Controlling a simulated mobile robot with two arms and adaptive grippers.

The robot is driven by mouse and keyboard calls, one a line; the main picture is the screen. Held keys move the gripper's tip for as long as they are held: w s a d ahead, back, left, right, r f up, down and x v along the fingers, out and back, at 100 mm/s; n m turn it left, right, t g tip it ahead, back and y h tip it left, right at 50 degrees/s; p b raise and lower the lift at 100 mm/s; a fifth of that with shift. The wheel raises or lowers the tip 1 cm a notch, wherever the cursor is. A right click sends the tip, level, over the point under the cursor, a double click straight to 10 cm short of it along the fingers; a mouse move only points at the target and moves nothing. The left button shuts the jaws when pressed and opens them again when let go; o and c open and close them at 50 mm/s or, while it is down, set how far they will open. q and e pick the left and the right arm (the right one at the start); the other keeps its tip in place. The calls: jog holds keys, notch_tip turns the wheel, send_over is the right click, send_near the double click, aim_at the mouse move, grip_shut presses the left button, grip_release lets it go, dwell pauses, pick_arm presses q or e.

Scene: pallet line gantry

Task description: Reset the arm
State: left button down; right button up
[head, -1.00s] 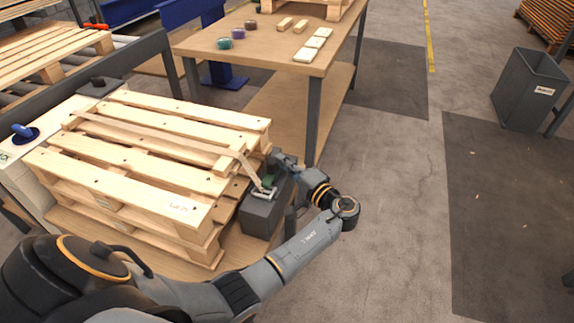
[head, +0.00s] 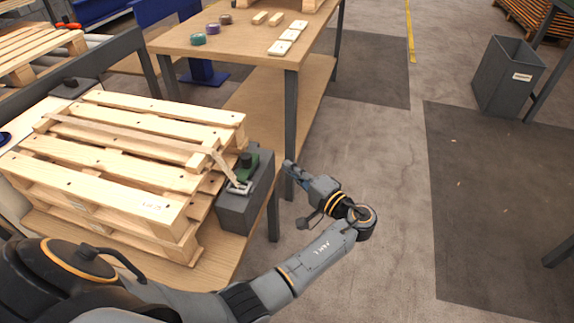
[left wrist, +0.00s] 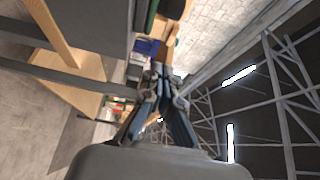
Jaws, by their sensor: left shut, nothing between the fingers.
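My left arm comes in from the lower left of the head view. My left gripper (head: 291,168) is in the air to the right of the grey tensioner box, apart from it. In the left wrist view the left gripper (left wrist: 159,68) has its fingers together with nothing between them. My right gripper is not in view. The stacked wooden pallets (head: 120,150) stand on a low wooden table at the left, with a strap (head: 130,133) over the top. The strap runs down to a buckle on the grey box (head: 246,208), which has a green part on top.
A wooden workbench (head: 215,42) stands behind, with tape rolls (head: 198,39), wooden blocks and white pieces (head: 283,42) on it. Its dark leg (head: 290,120) is close behind my left gripper. A grey bin (head: 506,80) stands at the right. The floor (head: 390,190) between is clear.

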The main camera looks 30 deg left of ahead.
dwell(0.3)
